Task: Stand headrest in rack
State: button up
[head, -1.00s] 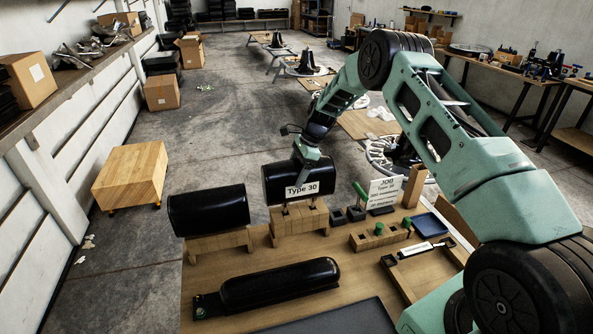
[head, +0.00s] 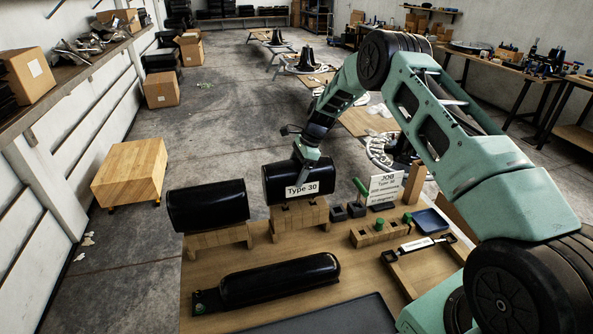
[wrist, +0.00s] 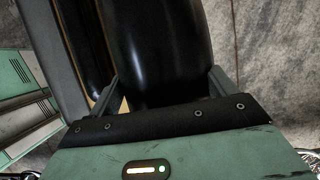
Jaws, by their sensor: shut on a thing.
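A black padded headrest labelled "Type 30" (head: 282,180) is upright at the wooden rack (head: 299,219) in the middle of the head view. My gripper (head: 308,157) is shut on it from above. In the wrist view the headrest (wrist: 155,45) fills the space between the two fingers of my gripper (wrist: 162,88). Its underside sits just over or on the rack's top. The head view is too small to tell whether its posts are fully seated.
Another black headrest (head: 207,205) stands on a wooden rack (head: 218,239) to the left. A long black pad (head: 280,279) lies in front. A job card (head: 386,188), a block with green-topped pegs (head: 379,232) and a wooden tray (head: 401,282) are at the right.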

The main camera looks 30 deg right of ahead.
jog(key=shift+f+b, duration=0.5)
jog(key=shift+f, duration=0.25)
jog(key=o, duration=1.2)
jog(key=shift+o, duration=0.3)
jog(key=shift+f, duration=0.15)
jog(key=b+v, duration=0.4)
jog(key=v, duration=1.3)
jog(key=shift+r, duration=0.4)
jog(key=s+a+r+n+g+h, duration=0.1)
jog(key=s+a+r+n, duration=0.1)
jog(key=s+a+n, duration=0.75)
jog(key=s+a+r+n+h, duration=0.1)
jog(key=s+a+r+n, duration=0.3)
jog(key=s+a, duration=1.05)
jog(key=s+a+f+n+h, duration=0.1)
jog(key=s+a+f+n, duration=0.1)
jog(key=s+n, duration=0.5)
jog(key=s+a+f+n+h, duration=0.1)
jog(key=s+a+f+n, duration=0.2)
jog(key=s+n, duration=0.4)
jog(key=s, duration=0.7)
jog(key=shift+s+a+n, duration=0.25)
jog(key=shift+a+n, duration=0.05)
jog(key=shift+n, duration=0.05)
